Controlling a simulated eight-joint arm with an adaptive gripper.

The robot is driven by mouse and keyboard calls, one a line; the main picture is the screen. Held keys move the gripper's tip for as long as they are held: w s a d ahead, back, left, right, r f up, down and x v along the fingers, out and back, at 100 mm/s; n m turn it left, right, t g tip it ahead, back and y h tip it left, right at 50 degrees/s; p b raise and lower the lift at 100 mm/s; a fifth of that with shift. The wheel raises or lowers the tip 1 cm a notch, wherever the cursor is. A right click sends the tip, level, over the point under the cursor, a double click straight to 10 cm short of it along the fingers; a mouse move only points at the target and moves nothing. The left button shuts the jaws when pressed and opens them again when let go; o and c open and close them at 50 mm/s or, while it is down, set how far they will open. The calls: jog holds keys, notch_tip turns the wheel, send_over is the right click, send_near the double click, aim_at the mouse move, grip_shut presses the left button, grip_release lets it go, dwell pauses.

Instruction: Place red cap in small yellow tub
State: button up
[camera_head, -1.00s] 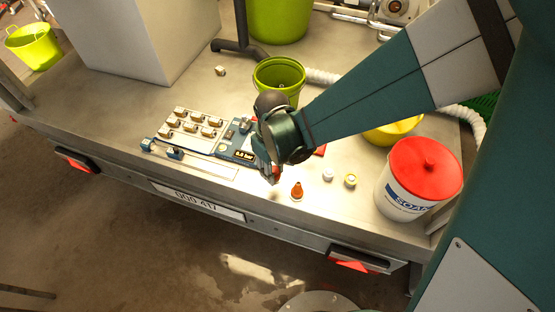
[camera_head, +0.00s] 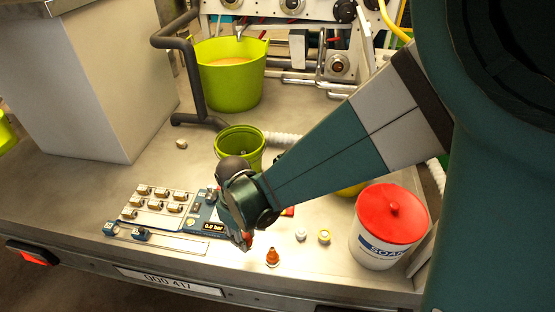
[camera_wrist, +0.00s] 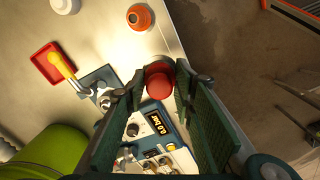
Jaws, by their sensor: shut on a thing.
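The red cap (camera_wrist: 158,83) shows in the wrist view between the two fingertips of my gripper (camera_wrist: 157,92), which is shut on it. In the head view my gripper (camera_head: 246,238) hangs just above the deck, between the blue pressure panel and the orange cone-shaped piece. The small yellow tub (camera_head: 353,190) stands behind my forearm, and only a sliver of it shows. The tub is to the right of my gripper and further back. Its inside is hidden.
An orange cone-shaped piece (camera_head: 272,258), a white cap (camera_head: 301,235) and a yellow-white cap (camera_head: 324,237) stand near the front edge. A red-lidded soap bucket (camera_head: 385,235) is at right. Green tubs (camera_head: 240,135) (camera_head: 228,85) stand behind.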

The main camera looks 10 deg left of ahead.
aim_at(244, 235)
jog(key=shift+r, duration=0.1)
notch_tip(244, 235, up, 11)
jog(key=shift+f, duration=0.1)
jog(key=shift+c, duration=0.2)
jog(key=w+d+r+p, duration=0.1)
jog(key=w+d, duration=0.5)
jog(key=w, duration=0.5)
jog(key=w+d+r, duration=0.1)
jog(key=w+d, duration=0.4)
jog(key=w, duration=0.7)
jog(key=w+d+p, duration=0.1)
jog(key=w+d, duration=0.8)
jog(key=d, duration=0.3)
jog(key=w+d, duration=0.9)
jog(key=d, duration=0.2)
notch_tip(244, 235, down, 12)
jog(key=shift+s+r, duration=0.15)
jog(key=shift+s, duration=0.1)
